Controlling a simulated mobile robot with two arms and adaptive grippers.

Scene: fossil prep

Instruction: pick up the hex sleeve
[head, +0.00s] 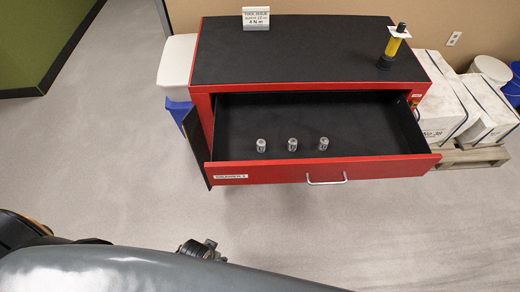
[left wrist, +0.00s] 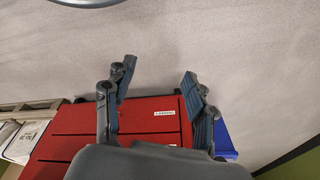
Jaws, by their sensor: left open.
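Three small metal sleeves stand apart in a row in the open drawer (head: 370,135): a left one (head: 261,146), a middle one (head: 292,144) and a right one (head: 323,144). They are too small to tell which is the hex sleeve. My left gripper (left wrist: 158,80) is open, with nothing between its fingers. The red cabinet front (left wrist: 155,118) shows behind the fingers; no sleeve shows in the left wrist view. In the head view a grey link of my arm fills the bottom edge, and the left fingers cannot be made out clearly. My right gripper is not in view.
The red cabinet has a black top (head: 300,50) with a sign (head: 256,18) and a yellow-handled tool (head: 394,42). The drawer has a front handle (head: 326,182). A white bin (head: 178,60) stands left; boxes (head: 440,105) on a pallet stand right. The floor in front is clear.

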